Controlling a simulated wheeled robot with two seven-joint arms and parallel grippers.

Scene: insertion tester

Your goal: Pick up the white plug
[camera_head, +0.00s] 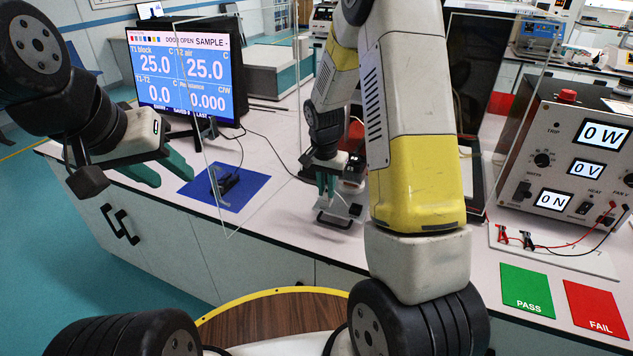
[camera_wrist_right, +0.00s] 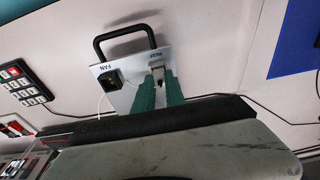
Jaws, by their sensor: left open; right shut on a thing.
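The white plug (camera_wrist_right: 157,61) is at the right-hand socket of a small white panel (camera_wrist_right: 120,70), between the green fingertips of my right gripper (camera_wrist_right: 160,80). My right gripper (camera_head: 327,186) is shut on the plug, and its fingers hide most of it. I cannot tell how far the plug sits in the socket. In the head view the plug itself is too small and covered to make out. My left gripper (camera_head: 166,169) is open and empty at the left, above the front edge of the table.
A black plug (camera_wrist_right: 111,79) sits in the panel's FAN socket; a black handle (camera_wrist_right: 125,36) stands at its edge. A blue mat (camera_head: 240,189) holds a dark clamp-like device (camera_head: 227,183). Clear upright panes stand around the work area. PASS (camera_head: 527,289) and FAIL (camera_head: 597,308) mats lie right.

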